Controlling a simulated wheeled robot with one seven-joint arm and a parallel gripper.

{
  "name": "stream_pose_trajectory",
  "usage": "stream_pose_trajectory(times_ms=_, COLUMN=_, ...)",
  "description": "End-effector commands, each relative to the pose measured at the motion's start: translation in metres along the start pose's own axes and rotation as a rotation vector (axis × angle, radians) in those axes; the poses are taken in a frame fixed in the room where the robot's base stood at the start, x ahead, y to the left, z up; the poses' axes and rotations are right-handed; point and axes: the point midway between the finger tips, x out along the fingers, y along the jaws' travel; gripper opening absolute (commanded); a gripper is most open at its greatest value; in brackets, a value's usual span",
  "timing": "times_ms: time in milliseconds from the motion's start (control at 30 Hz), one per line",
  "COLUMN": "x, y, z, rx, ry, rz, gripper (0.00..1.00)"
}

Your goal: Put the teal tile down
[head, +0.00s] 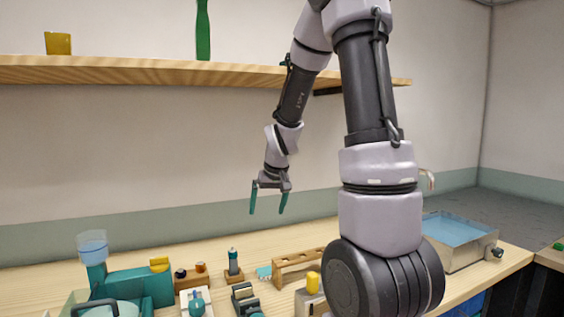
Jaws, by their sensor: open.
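My gripper (267,207) hangs in the air above the back of the workbench, its two teal fingers pointing down and apart. Nothing shows between them. A small flat teal piece (264,272) lies on the bench below it, against the left end of a wooden rack with holes (298,263). It may be the teal tile, but it is too small to be sure. My gripper is well above it and not touching it. My own arm hides part of the bench on the right.
A teal machine (130,287) with a clear cup stands at left. Small holders and a dark upright bottle (233,262) stand mid-bench. A metal basin of blue liquid (457,236) is at right. A wooden shelf (150,71) with a yellow cup (58,43) and green bottle (203,30) runs above.

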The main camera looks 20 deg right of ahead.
Motion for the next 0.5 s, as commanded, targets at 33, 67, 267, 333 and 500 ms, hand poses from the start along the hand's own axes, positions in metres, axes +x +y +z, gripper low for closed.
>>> stream_pose_trajectory(times_ms=33, x=-0.031, y=-0.005, z=0.001, rx=0.02, ry=0.027, rz=-0.013, gripper=1.0)
stream_pose_trajectory(times_ms=67, x=-0.046, y=-0.008, z=0.004, rx=0.035, ry=0.037, rz=-0.02, gripper=1.0)
stream_pose_trajectory(times_ms=267, x=-0.138, y=-0.022, z=0.035, rx=0.12, ry=0.098, rz=-0.073, gripper=1.0)
stream_pose_trajectory(times_ms=333, x=-0.167, y=-0.026, z=0.051, rx=0.15, ry=0.117, rz=-0.093, gripper=1.0)
stream_pose_trajectory(times_ms=500, x=-0.22, y=-0.033, z=0.092, rx=0.212, ry=0.156, rz=-0.141, gripper=1.0)
